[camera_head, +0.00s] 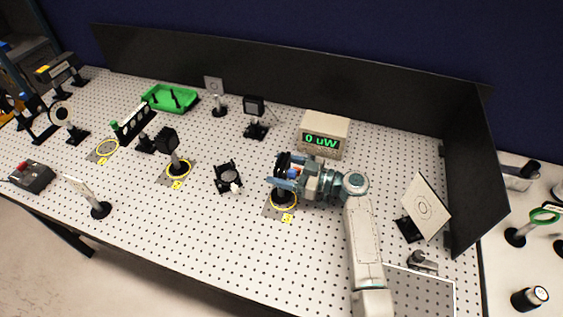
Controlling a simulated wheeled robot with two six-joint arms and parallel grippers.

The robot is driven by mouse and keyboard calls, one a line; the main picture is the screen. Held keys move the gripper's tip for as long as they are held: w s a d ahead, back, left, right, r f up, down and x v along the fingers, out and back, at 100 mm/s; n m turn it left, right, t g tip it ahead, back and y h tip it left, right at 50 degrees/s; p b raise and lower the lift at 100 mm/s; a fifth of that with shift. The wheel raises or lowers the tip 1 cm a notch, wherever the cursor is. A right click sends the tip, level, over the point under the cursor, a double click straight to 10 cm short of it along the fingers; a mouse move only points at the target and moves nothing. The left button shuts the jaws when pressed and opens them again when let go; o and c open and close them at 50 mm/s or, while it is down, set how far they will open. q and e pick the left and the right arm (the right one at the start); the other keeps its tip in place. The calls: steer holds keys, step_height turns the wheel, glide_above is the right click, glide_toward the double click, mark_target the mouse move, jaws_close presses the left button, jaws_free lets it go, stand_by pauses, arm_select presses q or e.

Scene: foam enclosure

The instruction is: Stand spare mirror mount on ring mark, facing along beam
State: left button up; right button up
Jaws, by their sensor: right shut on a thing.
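My right gripper (281,172) reaches in from the right and is shut on a dark mirror mount (283,161). The mount looks upright, with its dark lower end over the yellow ring mark (291,205) on the perforated bench. The fingers hide much of the mount, so I cannot tell whether its base touches the bench or exactly which way its face points. My left gripper is not in view.
A black mount (228,176) sits low on the bench to the left. Another dark mount (168,142) stands on a second ring. A power meter (325,133) reading 0 uW is behind my gripper, and a white target card (424,205) stands right.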

steer(key=shift+s, duration=0.2)
steer(key=shift+s+d+r, duration=0.1)
steer(key=shift+s+d, duration=0.05)
steer(key=shift+s, duration=0.1)
steer(key=shift+s+d+b, duration=0.15)
steer(key=shift+d+b, duration=0.05)
steer(key=shift+b, duration=0.1)
steer(key=o, duration=1.2)
steer(key=shift+c, duration=0.2)
steer(key=shift+o, duration=1.1)
steer(key=shift+a+f, duration=0.15)
steer(key=shift+f, duration=0.05)
steer(key=shift+r+p, duration=0.3)
steer(key=shift+p, duration=0.05)
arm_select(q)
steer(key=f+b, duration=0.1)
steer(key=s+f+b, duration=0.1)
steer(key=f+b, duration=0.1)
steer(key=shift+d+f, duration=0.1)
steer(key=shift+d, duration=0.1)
arm_select(e)
steer(key=v, duration=0.7)
steer(key=shift+d, duration=0.25)
steer(key=shift+f, duration=0.1)
